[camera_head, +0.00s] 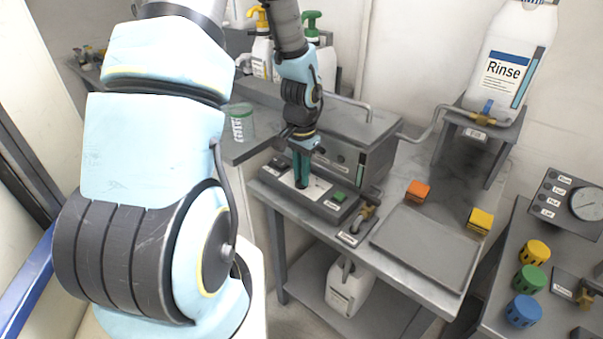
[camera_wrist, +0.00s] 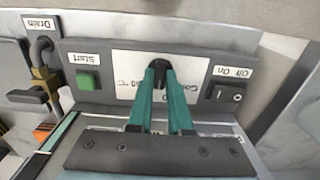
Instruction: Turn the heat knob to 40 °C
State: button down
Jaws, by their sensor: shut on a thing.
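The heat knob (camera_wrist: 160,66) is a small dark knob on a white dial plate (camera_wrist: 125,88) on the front panel of the grey machine. In the wrist view my gripper (camera_wrist: 163,72) has its two teal fingers closed around the knob. In the head view my gripper (camera_head: 301,178) reaches down onto the same panel and hides the knob. Most dial marks are covered by the fingers, and I cannot read the knob's setting. The dial lettering appears upside down in the wrist view.
On the panel, a green Start button (camera_wrist: 88,81) and an Off/On switch (camera_wrist: 229,95) flank the dial. A grey tray (camera_head: 425,245), an orange block (camera_head: 417,191) and a yellow block (camera_head: 480,220) are to the right in the head view.

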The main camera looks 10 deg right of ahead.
aim_at(299, 179)
dwell(0.3)
jog(key=c, duration=0.8)
grip_release()
jog(key=shift+c, duration=0.2)
notch_tip(299, 179, up, 11)
jog(key=b, duration=0.1)
jog(key=shift+f, duration=0.1)
jog(key=s+a+r+n+t, duration=0.1)
jog(key=s+a+r+n, duration=0.2)
jog(key=s+a+n, duration=0.5)
jog(key=a, duration=0.5)
jog(key=shift+a+t, duration=0.3)
jog(key=shift+a, duration=0.05)
